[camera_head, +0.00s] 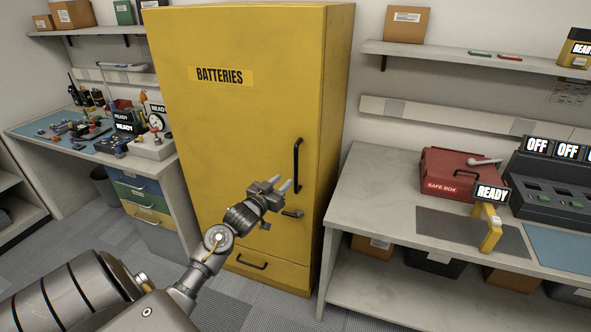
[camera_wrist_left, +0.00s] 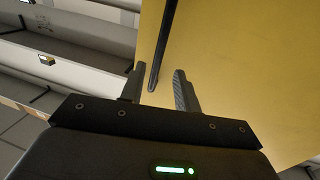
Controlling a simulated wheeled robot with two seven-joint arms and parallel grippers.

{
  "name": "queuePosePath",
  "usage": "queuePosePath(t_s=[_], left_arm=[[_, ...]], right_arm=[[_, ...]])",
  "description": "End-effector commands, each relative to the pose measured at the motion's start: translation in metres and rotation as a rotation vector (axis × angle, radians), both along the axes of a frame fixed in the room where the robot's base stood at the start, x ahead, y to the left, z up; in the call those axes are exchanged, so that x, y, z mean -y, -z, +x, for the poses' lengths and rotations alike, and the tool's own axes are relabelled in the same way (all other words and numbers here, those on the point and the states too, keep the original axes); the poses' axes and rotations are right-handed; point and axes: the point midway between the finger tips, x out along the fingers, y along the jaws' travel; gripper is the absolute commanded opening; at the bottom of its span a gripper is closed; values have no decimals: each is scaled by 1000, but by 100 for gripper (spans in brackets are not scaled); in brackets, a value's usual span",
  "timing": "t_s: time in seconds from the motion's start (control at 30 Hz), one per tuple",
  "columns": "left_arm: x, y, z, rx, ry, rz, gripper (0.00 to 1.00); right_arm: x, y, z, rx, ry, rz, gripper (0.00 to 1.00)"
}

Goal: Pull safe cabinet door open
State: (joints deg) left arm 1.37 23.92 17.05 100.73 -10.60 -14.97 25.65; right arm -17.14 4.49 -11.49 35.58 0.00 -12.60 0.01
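The yellow safe cabinet (camera_head: 245,125) marked BATTERIES stands in the middle of the head view, its door shut. A long upright black handle (camera_head: 297,165) is on the door's right side. My left gripper (camera_head: 281,183) is in front of the door, just left of the handle in the head view. In the left wrist view its two fingers (camera_wrist_left: 159,88) are apart, and the black handle (camera_wrist_left: 162,45) runs down to the gap between the tips. I cannot tell whether it is touched. My right gripper is not in view.
A workbench (camera_head: 160,165) stands close on the left. A grey table (camera_head: 375,190) with a red safe box (camera_head: 450,173) stands close on the right.

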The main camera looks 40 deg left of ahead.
Motion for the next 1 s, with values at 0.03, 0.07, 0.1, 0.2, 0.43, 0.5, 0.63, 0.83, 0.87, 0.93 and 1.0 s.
queuePosePath(t_s=[0.03,0.07,0.1,0.2,0.43,0.5,0.63,0.83,0.87,0.93,1.0], left_arm=[[-1,-3,9,1,-1,-1,32],[-2,-3,14,1,-1,0,32],[-4,-3,22,1,-2,-1,32],[-6,-3,42,0,-2,-1,32],[-11,-1,77,0,-1,0,32],[-12,-1,84,-1,-1,1,32],[-12,0,91,-1,0,1,32],[-13,0,92,-1,0,1,32],[-13,0,92,-1,0,1,32],[-13,0,92,-1,0,1,31],[-13,0,92,-1,0,1,22]], right_arm=[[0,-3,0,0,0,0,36],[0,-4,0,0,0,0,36],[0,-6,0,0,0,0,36],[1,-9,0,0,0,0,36],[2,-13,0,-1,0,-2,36],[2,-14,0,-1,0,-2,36],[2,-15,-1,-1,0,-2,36],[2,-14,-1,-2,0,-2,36],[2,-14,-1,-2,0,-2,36],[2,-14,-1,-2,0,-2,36],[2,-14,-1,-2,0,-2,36]])
